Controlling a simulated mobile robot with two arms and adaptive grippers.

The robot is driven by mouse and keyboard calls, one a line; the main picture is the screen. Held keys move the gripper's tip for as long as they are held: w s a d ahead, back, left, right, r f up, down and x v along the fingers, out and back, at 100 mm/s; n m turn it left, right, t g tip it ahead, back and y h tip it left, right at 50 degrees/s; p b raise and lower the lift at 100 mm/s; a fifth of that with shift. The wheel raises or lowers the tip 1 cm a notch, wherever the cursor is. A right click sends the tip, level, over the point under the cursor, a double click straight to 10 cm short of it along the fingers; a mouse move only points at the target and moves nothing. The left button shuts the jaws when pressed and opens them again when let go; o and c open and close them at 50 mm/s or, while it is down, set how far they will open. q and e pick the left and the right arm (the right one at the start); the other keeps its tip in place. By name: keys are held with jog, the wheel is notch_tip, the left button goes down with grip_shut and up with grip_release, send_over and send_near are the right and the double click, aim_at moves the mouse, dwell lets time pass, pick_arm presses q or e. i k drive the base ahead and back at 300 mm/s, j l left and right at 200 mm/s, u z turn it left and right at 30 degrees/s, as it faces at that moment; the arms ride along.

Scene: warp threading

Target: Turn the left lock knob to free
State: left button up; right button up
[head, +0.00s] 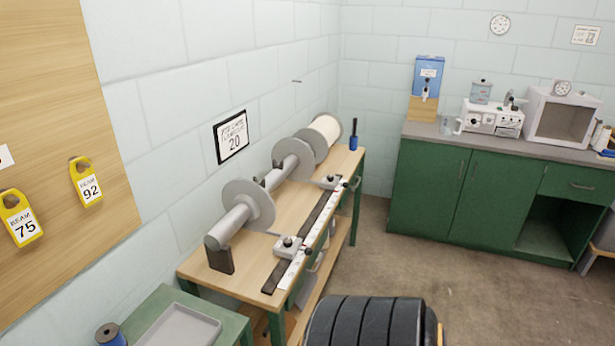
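Two light clamp blocks sit on a dark rail beside a white scale along the front edge of a wooden workbench (200,266). The nearer, left block (287,247) has a small dark knob (309,251) at its right side. The farther, right block (328,183) has a similar dark knob (345,184). The knobs are too small for me to tell how they are turned. Neither of my grippers is in view, and nothing touches the knobs.
A grey shaft with discs (248,205) and a cream spool (326,127) lies along the bench's wall side. A blue-handled tool (353,138) stands at the far end. A green table with a grey tray (180,328) is nearer. Floor between bench and green cabinets (430,190) is open.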

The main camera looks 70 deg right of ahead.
aim_at(287, 242)
jog(key=z, duration=2.2)
jog(key=i+l+u, duration=0.1)
jog(key=l, duration=0.2)
jog(key=i+l+u, duration=0.1)
jog(key=l, duration=0.25)
jog(key=i+l+u, duration=0.1)
jog(key=i+l, duration=0.15)
jog(key=i+l+u, duration=0.1)
jog(key=l, duration=0.35)
jog(key=i+l+u, duration=0.15)
jog(key=l, duration=0.2)
